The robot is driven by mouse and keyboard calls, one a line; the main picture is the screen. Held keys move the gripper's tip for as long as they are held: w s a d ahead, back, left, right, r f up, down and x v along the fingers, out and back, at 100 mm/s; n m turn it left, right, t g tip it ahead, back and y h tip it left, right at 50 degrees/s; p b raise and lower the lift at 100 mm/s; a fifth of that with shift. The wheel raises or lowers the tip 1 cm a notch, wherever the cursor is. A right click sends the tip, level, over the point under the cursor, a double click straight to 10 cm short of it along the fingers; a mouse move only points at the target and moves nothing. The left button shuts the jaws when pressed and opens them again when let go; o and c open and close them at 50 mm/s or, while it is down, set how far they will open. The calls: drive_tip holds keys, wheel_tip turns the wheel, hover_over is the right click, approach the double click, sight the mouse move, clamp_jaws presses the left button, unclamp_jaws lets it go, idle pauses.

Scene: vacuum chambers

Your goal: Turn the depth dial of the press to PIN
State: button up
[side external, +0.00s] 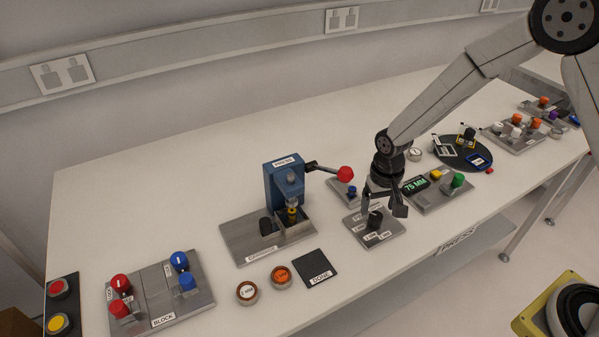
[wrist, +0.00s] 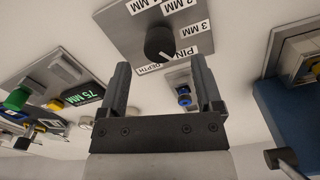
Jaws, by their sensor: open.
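The depth dial is a black round knob (side external: 375,219) on a grey metal plate (side external: 388,234), right of the blue press (side external: 284,184). In the wrist view the knob (wrist: 159,42) shows at the top middle, with labels 2 MM, 3 MM, PIN (wrist: 186,53) and DEPTH around it. A pale mark on the knob seems to point toward the lower right, near PIN; its exact setting is hard to tell. My gripper (side external: 383,208) is open and hangs just above the dial. In the wrist view my gripper's fingers (wrist: 160,80) stand apart with nothing between them.
The press has a red-tipped lever (side external: 345,173) reaching toward my gripper. A plate with a 75 MM display (side external: 415,185) and coloured knobs stands to the right. A black DONE pad (side external: 318,268) lies front left. A small blue button (wrist: 184,98) sits beside the dial plate.

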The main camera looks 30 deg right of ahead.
sight(379, 216)
drive_tip(key=shift+r, duration=1.95)
drive_tip(key=shift+r, duration=0.1)
drive_tip(key=shift+s+d+r, duration=0.15)
drive_tip(key=shift+s, duration=0.1)
drive_tip(key=s+d+r+n+t, duration=0.1)
drive_tip(key=s+d+r, duration=0.1)
drive_tip(key=s, duration=0.4)
drive_tip(key=s+d+r+n+t, duration=0.1)
drive_tip(key=s+d+r+n, duration=0.1)
drive_tip(key=s+r, duration=0.2)
drive_tip(key=s, duration=0.3)
drive_tip(key=shift+d+t, duration=0.3)
drive_tip(key=shift+d, duration=0.05)
